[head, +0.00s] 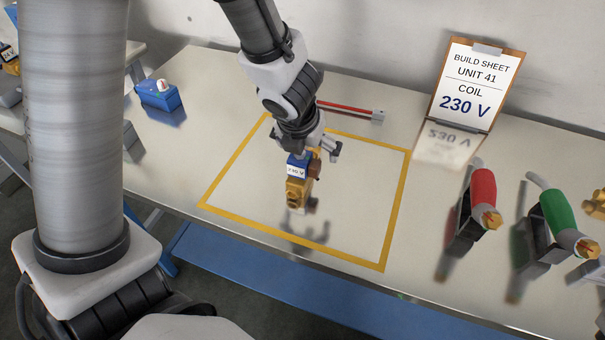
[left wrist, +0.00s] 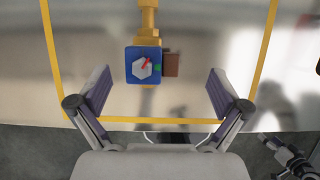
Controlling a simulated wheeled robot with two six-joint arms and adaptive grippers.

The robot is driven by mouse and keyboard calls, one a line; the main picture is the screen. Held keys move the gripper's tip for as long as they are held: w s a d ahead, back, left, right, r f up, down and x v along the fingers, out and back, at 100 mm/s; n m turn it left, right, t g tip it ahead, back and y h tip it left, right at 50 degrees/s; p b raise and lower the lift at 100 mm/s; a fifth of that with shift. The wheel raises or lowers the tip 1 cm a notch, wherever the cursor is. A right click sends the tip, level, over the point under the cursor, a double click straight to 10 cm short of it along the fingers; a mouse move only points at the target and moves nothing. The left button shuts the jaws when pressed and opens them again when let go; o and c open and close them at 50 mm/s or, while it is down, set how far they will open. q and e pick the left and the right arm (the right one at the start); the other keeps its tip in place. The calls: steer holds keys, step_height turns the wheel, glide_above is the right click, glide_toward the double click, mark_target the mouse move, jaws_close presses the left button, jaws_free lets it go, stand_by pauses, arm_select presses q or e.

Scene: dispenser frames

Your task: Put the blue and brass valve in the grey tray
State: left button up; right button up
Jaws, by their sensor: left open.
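The blue and brass valve (head: 297,184) is inside the yellow square on the bench, with a "230 V" label on its blue coil. In the left wrist view its blue top (left wrist: 143,65) carries a pale hexagonal piece with a red mark, and a brown block sits beside it. My left gripper (head: 314,153) is above and behind the valve and partly hides its top. In the left wrist view its open fingers (left wrist: 160,92) are apart, with no contact seen. I cannot make out the grey tray. A dark gripper-like part (left wrist: 290,158), possibly my right gripper, shows at lower right.
A build sheet (head: 469,84) reading "COIL 230 V" stands at the back. A red rod-like tool (head: 347,110) lies behind the square. A blue block (head: 158,95) sits back left. Red-sleeved (head: 482,197) and green-sleeved (head: 556,213) tools stand in holders at right.

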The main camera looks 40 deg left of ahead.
mark_target(309, 157)
arm_select(q)
steer(key=b+x, duration=0.2)
steer(key=x, duration=0.1)
steer(key=b+x, duration=0.1)
steer(key=x, duration=0.1)
steer(key=shift+s, duration=0.3)
steer(key=shift+w+f, duration=0.2)
steer(key=shift+f, duration=0.05)
steer(key=shift+r, duration=0.1)
steer(key=shift+s+r, duration=0.1)
steer(key=c, duration=1.9)
